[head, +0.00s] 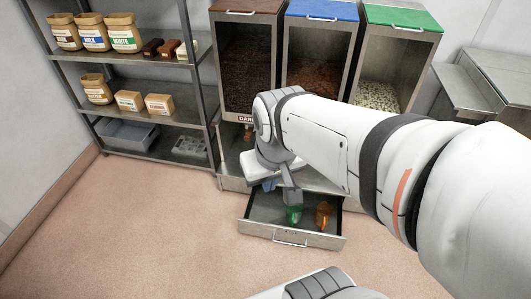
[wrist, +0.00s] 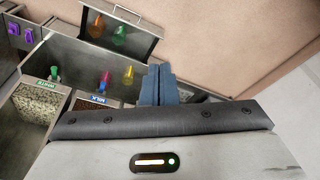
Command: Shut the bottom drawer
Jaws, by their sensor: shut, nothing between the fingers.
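The bottom drawer (head: 268,230) stands pulled out at the foot of the dispenser cabinet, its front toward me. Its metal handle (head: 290,242) is on the front face. A green item (head: 293,214) and an orange item (head: 323,214) lie inside. In the wrist view the open drawer (wrist: 75,47) shows at the top, with its handle (wrist: 128,14) at the top edge. My gripper (head: 268,186) is over the drawer's rear left, partly covered by my arm. In the wrist view its blue fingers (wrist: 157,85) are together and empty. Whether they touch the drawer is unclear.
Three hoppers with brown (head: 249,7), blue (head: 322,11) and green (head: 403,17) lids stand above. Shelves (head: 130,58) with bags and boxes are on the left. A grey metal unit (head: 490,75) is on the right. The floor before the drawer is clear.

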